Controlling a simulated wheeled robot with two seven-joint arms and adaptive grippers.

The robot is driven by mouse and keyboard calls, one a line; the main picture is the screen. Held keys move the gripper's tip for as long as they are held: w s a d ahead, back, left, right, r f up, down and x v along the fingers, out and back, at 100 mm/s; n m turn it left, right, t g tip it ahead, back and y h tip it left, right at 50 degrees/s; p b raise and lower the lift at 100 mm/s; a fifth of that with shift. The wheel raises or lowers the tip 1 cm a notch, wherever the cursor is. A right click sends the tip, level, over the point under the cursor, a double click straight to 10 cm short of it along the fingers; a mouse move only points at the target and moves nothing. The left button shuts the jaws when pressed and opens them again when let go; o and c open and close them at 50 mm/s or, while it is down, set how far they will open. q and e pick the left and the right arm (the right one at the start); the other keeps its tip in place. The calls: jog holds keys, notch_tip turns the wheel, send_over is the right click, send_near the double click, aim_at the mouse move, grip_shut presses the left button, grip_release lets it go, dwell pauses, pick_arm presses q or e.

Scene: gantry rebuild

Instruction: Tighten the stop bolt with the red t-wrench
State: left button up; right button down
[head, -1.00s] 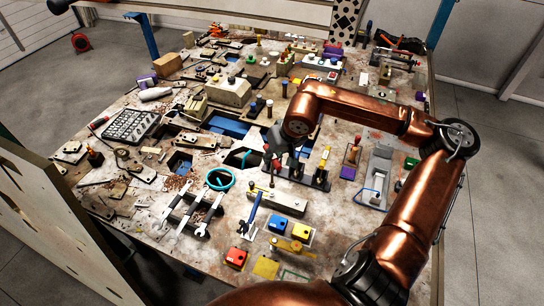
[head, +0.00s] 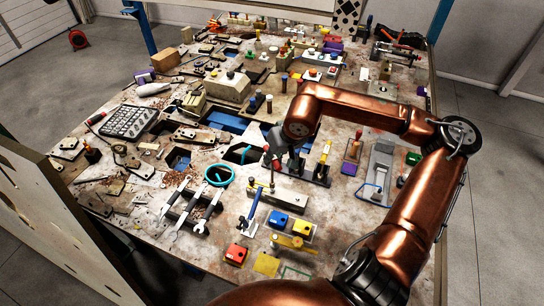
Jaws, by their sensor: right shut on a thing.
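My right gripper (head: 277,142) is dark and hangs over the middle of the bench, partly hidden by my own copper arm. It is shut on what looks like the red t-wrench (head: 276,164), whose red handle ends show just below and left of the fingers. A thin shaft runs down from the handle toward a pale metal block (head: 290,196). I cannot tell whether its lower end touches the block or a bolt there. The stop bolt is too small to make out for certain. My left gripper is out of view.
A dark rack with a yellow-handled tool (head: 325,154) stands just right of the gripper.

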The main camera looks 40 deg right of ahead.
pick_arm(q)
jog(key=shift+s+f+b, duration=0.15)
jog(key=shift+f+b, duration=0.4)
jog(key=shift+b, duration=0.05)
pick_arm(e)
jog(key=shift+f, duration=0.95)
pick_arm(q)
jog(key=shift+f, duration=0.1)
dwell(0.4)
pick_arm(e)
jog(key=shift+m+h+b, duration=0.5)
jog(key=shift+m+b, duration=0.8)
jog(key=shift+b, duration=1.1)
jog(key=shift+m+h+b, duration=0.3)
jog(key=shift+m+b, duration=0.4)
jog(key=shift+b, duration=0.2)
jog(key=shift+w+m+b, duration=0.1)
jog(key=shift+m+b, duration=0.35)
jog(key=shift+m, duration=0.15)
jog(key=shift+a+r+m+g+h, duration=0.15)
jog(key=shift+m+g+h, duration=0.35)
jog(key=shift+m, duration=0.4)
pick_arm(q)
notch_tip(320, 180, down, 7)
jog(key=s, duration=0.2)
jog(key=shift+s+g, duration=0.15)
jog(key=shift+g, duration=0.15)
pick_arm(e)
jog(key=shift+d+m, duration=0.2)
jog(key=shift+m, duration=0.2)
